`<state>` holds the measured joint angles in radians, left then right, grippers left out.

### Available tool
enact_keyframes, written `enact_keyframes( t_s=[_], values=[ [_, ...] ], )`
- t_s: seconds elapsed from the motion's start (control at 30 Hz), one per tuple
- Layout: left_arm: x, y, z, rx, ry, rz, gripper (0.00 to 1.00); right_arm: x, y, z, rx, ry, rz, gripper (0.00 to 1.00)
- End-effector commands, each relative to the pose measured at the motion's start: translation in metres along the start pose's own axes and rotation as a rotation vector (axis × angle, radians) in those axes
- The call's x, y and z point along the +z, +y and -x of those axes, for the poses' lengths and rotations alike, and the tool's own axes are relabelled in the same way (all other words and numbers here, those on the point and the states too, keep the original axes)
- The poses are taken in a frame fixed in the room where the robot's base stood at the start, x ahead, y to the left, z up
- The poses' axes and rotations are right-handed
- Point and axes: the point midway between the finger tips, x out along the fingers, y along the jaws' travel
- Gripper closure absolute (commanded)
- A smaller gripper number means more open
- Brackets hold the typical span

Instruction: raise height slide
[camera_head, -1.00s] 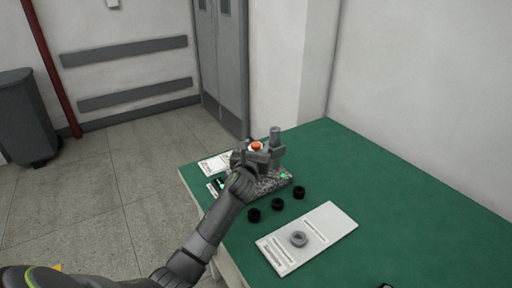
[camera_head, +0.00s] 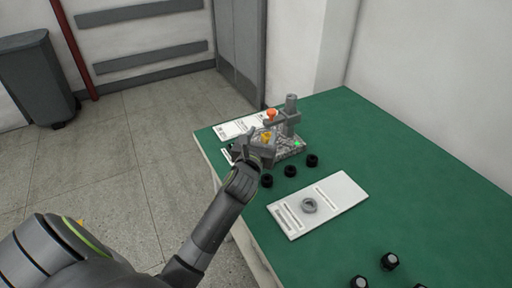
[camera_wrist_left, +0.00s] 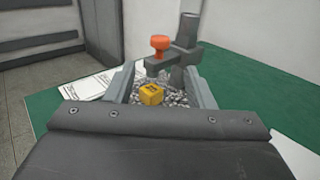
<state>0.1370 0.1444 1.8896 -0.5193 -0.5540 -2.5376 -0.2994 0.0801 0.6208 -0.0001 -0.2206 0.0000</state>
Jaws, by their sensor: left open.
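The height stand has a grey column (camera_head: 291,112) on a speckled stone base (camera_head: 292,148). A grey slide arm with an orange knob (camera_head: 271,114) reaches left from the column; the knob also shows in the left wrist view (camera_wrist_left: 160,44). A yellow block (camera_head: 266,137) sits over the base below the slide, and in the left wrist view the block (camera_wrist_left: 151,94) lies between the fingers in line of sight. My left gripper (camera_head: 261,144) is open on the near side of the stand, below the knob. I cannot tell whether it touches the block. My right gripper is out of view.
Several black round parts, such as this ring (camera_head: 290,171), lie before the stand. A white plate (camera_head: 335,196) holds a grey ring (camera_head: 309,206). White sheets (camera_head: 240,126) lie left of the stand.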

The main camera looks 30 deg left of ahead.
Motion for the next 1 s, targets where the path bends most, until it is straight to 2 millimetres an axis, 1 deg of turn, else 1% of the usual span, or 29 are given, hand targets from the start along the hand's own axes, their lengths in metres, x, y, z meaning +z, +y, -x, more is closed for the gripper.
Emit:
enact_keyframes(
  t_s=[0.03,0.1,0.2,0.33,0.5,1.0],
  values=[
    [0.0,0.0,0.012,0.0,0.002,0.003,0.51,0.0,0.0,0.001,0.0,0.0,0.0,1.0],
    [-0.001,0.0,0.025,0.0,0.002,0.003,0.51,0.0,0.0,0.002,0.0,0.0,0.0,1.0],
    [0.0,0.0,0.041,0.0,0.001,0.002,0.51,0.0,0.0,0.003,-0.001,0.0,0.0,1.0],
    [0.0,0.0,0.054,0.0,0.0,0.001,0.51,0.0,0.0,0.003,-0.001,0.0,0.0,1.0],
    [0.0,0.0,0.06,0.001,0.0,-0.001,0.51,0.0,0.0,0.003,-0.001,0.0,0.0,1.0],
    [0.0,0.0,0.06,0.0,0.0,-0.001,0.51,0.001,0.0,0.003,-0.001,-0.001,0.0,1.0]
  ],
)
